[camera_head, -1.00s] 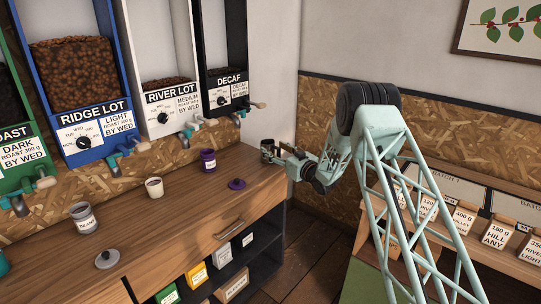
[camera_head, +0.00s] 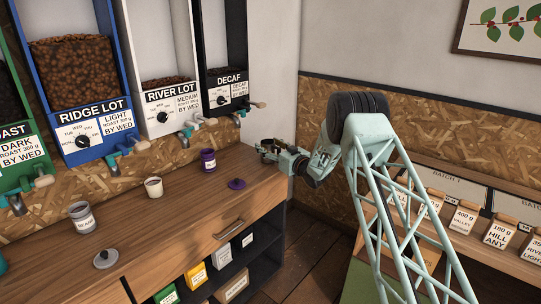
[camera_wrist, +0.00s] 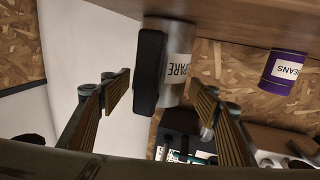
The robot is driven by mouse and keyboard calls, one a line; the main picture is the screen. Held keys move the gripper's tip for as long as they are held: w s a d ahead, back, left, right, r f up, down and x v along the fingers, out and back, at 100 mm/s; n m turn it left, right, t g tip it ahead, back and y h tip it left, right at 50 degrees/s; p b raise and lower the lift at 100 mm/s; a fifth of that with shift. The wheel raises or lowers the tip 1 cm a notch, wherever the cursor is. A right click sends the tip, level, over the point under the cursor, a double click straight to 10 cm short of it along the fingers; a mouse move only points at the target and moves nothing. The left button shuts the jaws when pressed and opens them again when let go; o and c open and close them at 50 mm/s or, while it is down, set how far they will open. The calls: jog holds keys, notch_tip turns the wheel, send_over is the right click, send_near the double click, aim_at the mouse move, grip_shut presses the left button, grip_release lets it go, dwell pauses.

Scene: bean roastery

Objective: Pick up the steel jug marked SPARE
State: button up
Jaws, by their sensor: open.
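The steel jug (camera_wrist: 174,40) has a white SPARE label and a black handle. In the wrist view it appears upside down against the wooden counter, its handle facing me. My gripper (camera_wrist: 160,80) is open, with one wooden-faced finger to either side of the jug and handle. No contact between fingers and jug can be made out. In the head view my gripper (camera_head: 267,151) is at the far right end of the counter and hides most of the jug.
A purple BEANS canister (camera_head: 208,160) and its purple lid (camera_head: 237,184) stand left of my gripper on the counter (camera_head: 190,215). A white cup (camera_head: 154,187) and a grey labelled canister (camera_head: 82,217) are farther left. Bean dispensers with taps overhang the back.

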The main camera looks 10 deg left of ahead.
jog(key=shift+c, duration=0.7)
jog(key=c, duration=0.9)
jog(key=shift+r, duration=0.1)
jog(key=s+r+p, duration=0.1)
jog(key=s, duration=0.4)
jog(key=s+r, duration=0.2)
jog(key=s, duration=0.3)
jog(key=s+a+r+p, duration=0.1)
jog(key=s, duration=0.5)
jog(key=shift+r+p, duration=0.3)
jog(key=shift+r, duration=0.1)
